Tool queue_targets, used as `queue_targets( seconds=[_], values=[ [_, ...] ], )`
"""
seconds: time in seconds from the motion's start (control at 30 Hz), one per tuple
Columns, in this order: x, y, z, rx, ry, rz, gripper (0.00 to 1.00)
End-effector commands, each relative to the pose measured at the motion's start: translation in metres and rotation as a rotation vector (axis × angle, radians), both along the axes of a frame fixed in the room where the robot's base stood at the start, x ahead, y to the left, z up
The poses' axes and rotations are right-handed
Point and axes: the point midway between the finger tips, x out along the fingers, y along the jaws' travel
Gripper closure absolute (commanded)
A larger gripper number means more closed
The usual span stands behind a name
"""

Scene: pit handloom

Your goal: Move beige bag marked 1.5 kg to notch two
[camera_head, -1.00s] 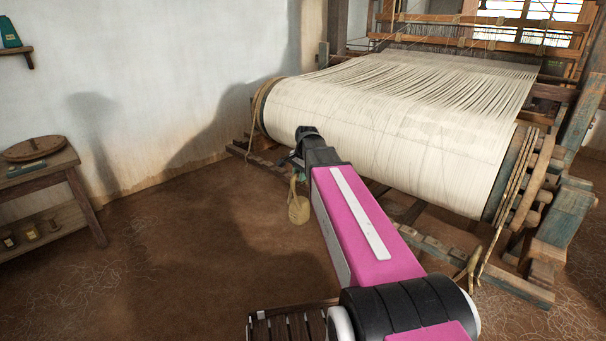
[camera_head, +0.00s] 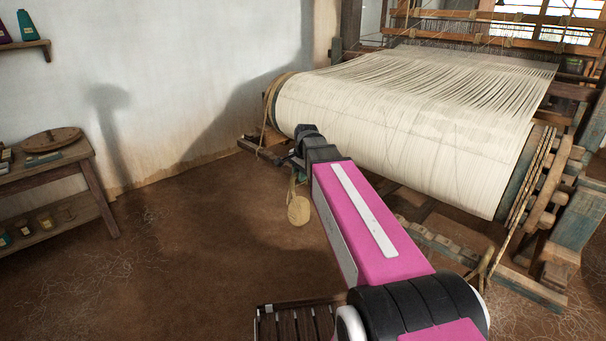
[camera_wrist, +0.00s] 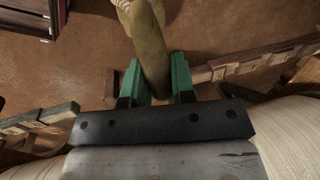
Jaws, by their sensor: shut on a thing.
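A beige bag (camera_head: 299,210) hangs below my gripper in the head view, clear of the floor. Its marking cannot be read. In the wrist view my gripper's green fingers (camera_wrist: 158,82) are shut on the bag's tan upper part (camera_wrist: 150,50), and the bag's paler body (camera_wrist: 127,8) shows at the top edge. In the head view my arm hides most of the fingers. The loom's wide roll of cream warp (camera_head: 400,130) lies to the right of my gripper. Notched wooden bars (camera_wrist: 255,65) show in the wrist view, but which notch is two cannot be told.
Low loom timbers (camera_head: 440,245) run under the roll. A slatted wooden crate (camera_head: 295,322) stands on the floor at the bottom. A wooden table (camera_head: 60,165) with a round lid and jars is at the left. The floor between is clear.

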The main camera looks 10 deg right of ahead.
Motion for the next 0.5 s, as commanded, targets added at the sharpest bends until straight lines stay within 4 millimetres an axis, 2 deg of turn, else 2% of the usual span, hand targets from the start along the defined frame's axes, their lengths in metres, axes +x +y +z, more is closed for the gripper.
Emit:
queue_targets(
  seconds=[0.5],
  values=[
    [-0.019,0.026,0.004,0.000,-0.002,0.000,1.00]
  ],
)
